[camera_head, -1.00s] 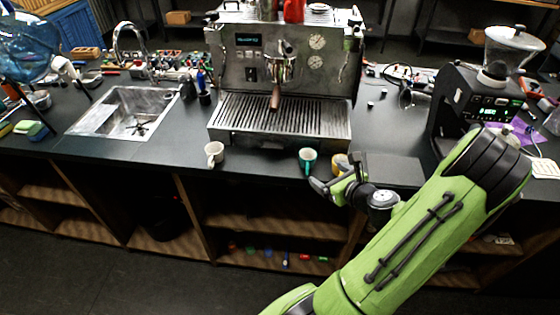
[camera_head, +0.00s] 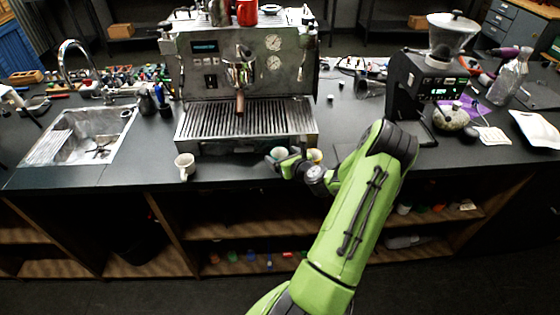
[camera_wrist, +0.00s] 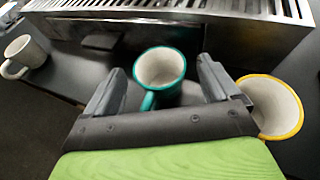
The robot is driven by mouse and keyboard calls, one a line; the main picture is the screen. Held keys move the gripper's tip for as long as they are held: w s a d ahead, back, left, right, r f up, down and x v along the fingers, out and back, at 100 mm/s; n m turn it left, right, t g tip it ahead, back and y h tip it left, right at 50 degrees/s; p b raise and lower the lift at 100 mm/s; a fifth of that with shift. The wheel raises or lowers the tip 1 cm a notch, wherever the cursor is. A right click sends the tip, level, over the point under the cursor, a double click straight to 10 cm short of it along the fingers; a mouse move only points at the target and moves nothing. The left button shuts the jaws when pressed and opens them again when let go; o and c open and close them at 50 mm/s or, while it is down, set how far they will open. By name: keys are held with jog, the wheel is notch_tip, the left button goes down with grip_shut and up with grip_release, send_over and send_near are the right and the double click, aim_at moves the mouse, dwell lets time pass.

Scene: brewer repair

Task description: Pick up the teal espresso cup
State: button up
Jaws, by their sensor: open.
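The teal espresso cup (camera_wrist: 160,70) stands upright on the dark counter in the wrist view, with a pale inside and its handle turned toward my gripper. My gripper (camera_wrist: 160,85) is open, with one finger on each side of the cup's near part; I cannot tell whether either finger touches it. In the head view the cup (camera_head: 278,152) is small and partly hidden by my gripper (camera_head: 284,160), which sits at the counter's front edge.
A yellow-rimmed cup (camera_wrist: 275,105) stands close to my right finger. A white cup (camera_wrist: 25,55) stands to the left, also seen in the head view (camera_head: 185,166). The espresso machine's drip tray (camera_head: 246,122) lies just behind. A grinder (camera_head: 420,85) stands to the right.

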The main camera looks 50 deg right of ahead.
jog(key=shift+x, duration=1.05)
jog(key=shift+s, duration=0.1)
jog(key=shift+a, duration=0.1)
jog(key=shift+c, duration=1.2)
jog(key=c, duration=0.9)
